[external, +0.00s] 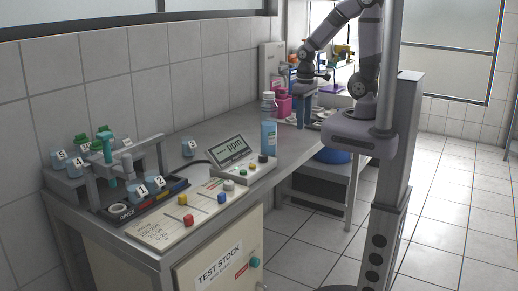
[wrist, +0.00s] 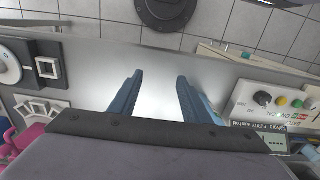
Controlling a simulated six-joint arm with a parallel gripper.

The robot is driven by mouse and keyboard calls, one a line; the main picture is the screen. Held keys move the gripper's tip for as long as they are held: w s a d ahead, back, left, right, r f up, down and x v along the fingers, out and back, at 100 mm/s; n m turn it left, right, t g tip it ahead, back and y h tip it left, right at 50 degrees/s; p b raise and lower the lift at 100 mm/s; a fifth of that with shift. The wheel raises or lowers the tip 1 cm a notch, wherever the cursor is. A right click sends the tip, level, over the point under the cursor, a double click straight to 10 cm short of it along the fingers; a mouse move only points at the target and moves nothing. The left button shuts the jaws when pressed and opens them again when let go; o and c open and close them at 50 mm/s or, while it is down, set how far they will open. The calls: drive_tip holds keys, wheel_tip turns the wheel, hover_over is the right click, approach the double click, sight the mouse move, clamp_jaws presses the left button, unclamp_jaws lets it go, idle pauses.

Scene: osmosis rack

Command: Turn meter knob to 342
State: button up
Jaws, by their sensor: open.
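The meter (external: 238,152) is a grey box with a tilted screen reading "ppm" after dashes, on the bench left of my gripper in the external view. A black knob (external: 262,158) sits beside its coloured buttons. In the wrist view the meter (wrist: 248,108) is at the right edge, with the black knob (wrist: 263,98) near its top and a yellow and a green button beside it. The knob's setting is too small to read. My gripper (wrist: 160,76) is open and empty, its two blue fingers over bare bench. It also shows in the external view (external: 304,124).
A bottle of blue liquid (external: 268,138) stands between the meter and my gripper. A rack with numbered cups (external: 105,165) and a panel of coloured sliders (external: 180,218) are at the left. A pink container (external: 283,107) stands behind my gripper.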

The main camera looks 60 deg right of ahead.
drive_tip(key=s+a+n+g+p, duration=0.2)
drive_tip(key=s+a+n+p, duration=0.25)
drive_tip(key=a, duration=0.45)
wheel_tip(320, 180, up, 2)
drive_tip(key=n+t+p, duration=0.2)
drive_tip(key=n, duration=0.2)
hover_over(263, 155)
drive_tip(key=shift+s+a+r+m, duration=0.1)
drive_tip(key=shift+r+m, duration=0.1)
drive_tip(key=shift+m, duration=0.05)
drive_tip(key=shift+f, duration=0.1)
drive_tip(key=shift+f+p, duration=0.95)
drive_tip(key=shift+f, duration=2.7)
